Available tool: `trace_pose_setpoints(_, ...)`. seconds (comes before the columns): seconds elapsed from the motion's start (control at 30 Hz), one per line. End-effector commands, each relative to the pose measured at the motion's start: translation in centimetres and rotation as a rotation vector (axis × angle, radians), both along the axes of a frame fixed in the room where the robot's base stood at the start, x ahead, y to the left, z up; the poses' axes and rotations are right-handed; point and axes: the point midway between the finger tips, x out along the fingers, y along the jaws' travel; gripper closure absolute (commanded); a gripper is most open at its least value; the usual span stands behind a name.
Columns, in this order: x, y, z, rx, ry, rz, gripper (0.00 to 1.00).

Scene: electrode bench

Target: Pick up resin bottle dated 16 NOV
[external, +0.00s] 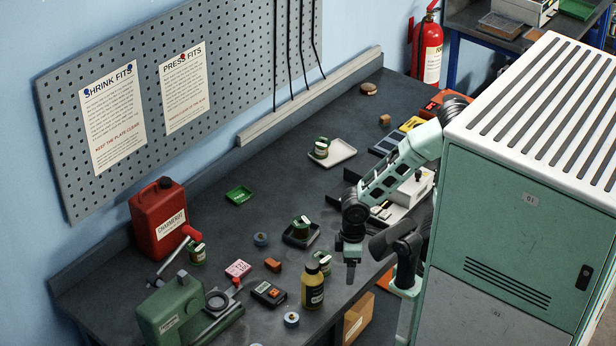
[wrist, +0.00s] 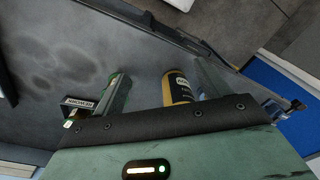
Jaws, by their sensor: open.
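A yellow-brown bottle (external: 313,291) with a dark label stands upright near the front edge of the bench in the external view. It shows in the wrist view (wrist: 179,88), beyond my fingers and partly cut off by the dark gripper housing. No date is legible, so I cannot confirm 16 NOV. Small green-and-white labelled containers stand behind it (external: 322,263), in a dark tray (external: 301,227), by the red can (external: 196,254) and on a pale tray (external: 320,149). My gripper (external: 350,272) points down, open and empty, to the right of the bottle and apart from it.
A red can (external: 160,217) and green machine (external: 178,312) stand at the left. A mint cabinet (external: 530,220) fills the right. The bench middle has bare room.

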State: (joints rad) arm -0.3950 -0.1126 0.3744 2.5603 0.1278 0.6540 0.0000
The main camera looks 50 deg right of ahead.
Motion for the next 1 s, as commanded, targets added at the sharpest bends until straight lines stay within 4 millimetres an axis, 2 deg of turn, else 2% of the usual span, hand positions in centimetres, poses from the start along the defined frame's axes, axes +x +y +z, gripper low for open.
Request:
trace_pose_setpoints(0.33, 0.0, 0.0, 0.0, 0.0, 0.0, -0.001, 0.24)
trace_pose_setpoints(0.37, 0.0, 0.0, 0.0, 0.0, 0.0, -0.001, 0.3)
trace_pose_setpoints(0.4, 0.0, 0.0, 0.0, 0.0, 0.0, -0.001, 0.41)
trace_pose_setpoints(0.7, 0.0, 0.2, 0.0, 0.005, 0.003, 0.009, 0.41)
trace_pose_setpoints(0.77, -0.1, 0.9, 0.0, 0.019, 0.009, 0.04, 0.41)
trace_pose_setpoints(0.83, -0.3, 2.6, 0.0, 0.054, 0.016, 0.11, 0.41)
trace_pose_setpoints(1.0, -1.7, 8.4, -0.9, 0.167, 0.013, 0.368, 0.41)
